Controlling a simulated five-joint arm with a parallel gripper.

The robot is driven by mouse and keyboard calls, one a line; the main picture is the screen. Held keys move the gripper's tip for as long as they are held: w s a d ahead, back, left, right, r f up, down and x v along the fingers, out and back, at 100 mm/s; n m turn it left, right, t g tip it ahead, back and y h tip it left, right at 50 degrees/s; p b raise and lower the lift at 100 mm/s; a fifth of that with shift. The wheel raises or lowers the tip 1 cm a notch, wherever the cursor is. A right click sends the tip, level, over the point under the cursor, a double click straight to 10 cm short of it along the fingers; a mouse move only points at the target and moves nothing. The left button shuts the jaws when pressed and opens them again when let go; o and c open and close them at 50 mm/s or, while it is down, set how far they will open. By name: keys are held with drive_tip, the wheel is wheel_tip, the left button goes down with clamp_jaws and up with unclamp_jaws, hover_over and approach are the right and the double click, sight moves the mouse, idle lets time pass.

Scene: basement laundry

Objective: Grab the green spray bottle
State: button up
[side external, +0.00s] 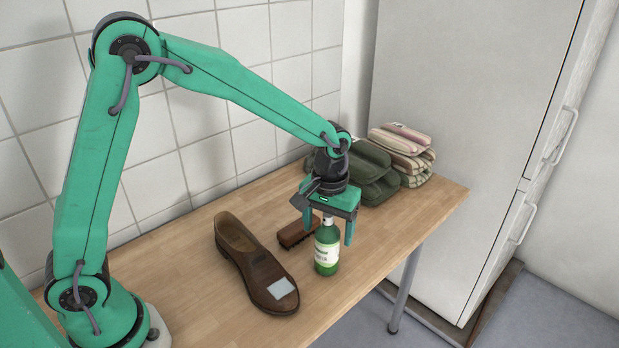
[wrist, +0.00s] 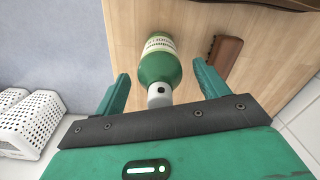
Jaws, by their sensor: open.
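The green spray bottle (side external: 327,249) stands upright on the wooden table, with a pale label and a light cap. My gripper (side external: 328,232) is above it, pointing down, with its fingers apart on either side of the bottle's top. In the wrist view the bottle (wrist: 160,62) lies between the two open fingers of my gripper (wrist: 162,85), with its cap close to the palm. The fingers do not appear to touch it. Whether the fingertips reach down to the bottle's body is hard to tell.
A brown shoe (side external: 243,252) with a pale patch lies left of the bottle. A brown brush (side external: 297,232) lies close behind it. Folded green cloths (side external: 371,178) and striped towels (side external: 404,152) are stacked at the back. White baskets (wrist: 30,120) show off the table.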

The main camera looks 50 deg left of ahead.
drive_tip(key=shift+f, duration=0.3)
clamp_jaws()
idle(0.5)
drive_tip(key=shift+r, duration=0.2)
